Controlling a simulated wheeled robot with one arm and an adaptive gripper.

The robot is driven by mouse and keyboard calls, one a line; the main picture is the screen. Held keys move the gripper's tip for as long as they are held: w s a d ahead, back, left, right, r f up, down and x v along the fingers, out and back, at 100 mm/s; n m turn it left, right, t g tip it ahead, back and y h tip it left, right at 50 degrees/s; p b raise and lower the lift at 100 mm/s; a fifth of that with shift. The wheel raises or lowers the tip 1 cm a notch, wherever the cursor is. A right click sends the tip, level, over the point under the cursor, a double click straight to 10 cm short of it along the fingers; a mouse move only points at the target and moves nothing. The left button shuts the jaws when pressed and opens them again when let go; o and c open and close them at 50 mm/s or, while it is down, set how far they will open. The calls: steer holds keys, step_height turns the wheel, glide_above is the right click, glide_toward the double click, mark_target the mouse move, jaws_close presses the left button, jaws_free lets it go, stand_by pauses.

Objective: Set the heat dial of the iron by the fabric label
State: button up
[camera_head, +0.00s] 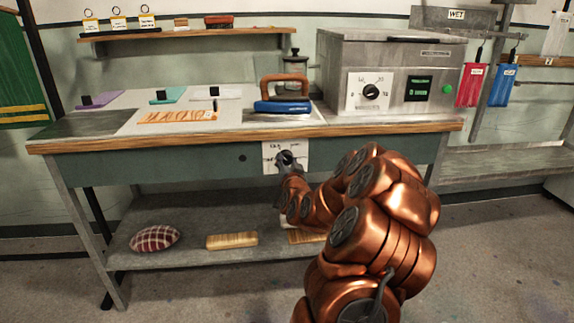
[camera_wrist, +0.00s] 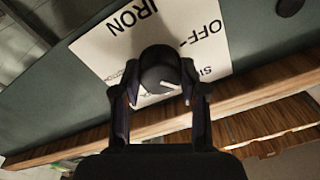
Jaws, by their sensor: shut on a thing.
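The heat dial is a dark round knob (camera_wrist: 158,62) on a white plate (camera_wrist: 112,48) reading IRON, OFF and a partly hidden word starting with "SI". My gripper (camera_wrist: 157,88) is shut on the dial, a finger on each side. A short white mark shows on the knob; the setting it points to is unclear. In the head view the plate (camera_head: 270,150) is on the table's front, with my gripper (camera_head: 287,166) at it. The blue iron (camera_head: 282,106) with a brown handle stands on the table above. An orange patterned cloth (camera_head: 170,117) bears a small label (camera_head: 211,115), unreadable here.
A grey box with a dial and green display (camera_head: 418,88) stands right of the iron. Teal (camera_head: 170,96) and lilac (camera_head: 100,99) cloths lie at the table's back left. A checked cushion (camera_head: 155,238) and a wooden block (camera_head: 232,240) are on the lower shelf.

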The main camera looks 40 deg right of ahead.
steer(key=shift+m, duration=0.3)
steer(key=o, duration=1.1)
steer(key=shift+o, duration=0.2)
steer(key=shift+n, duration=0.4)
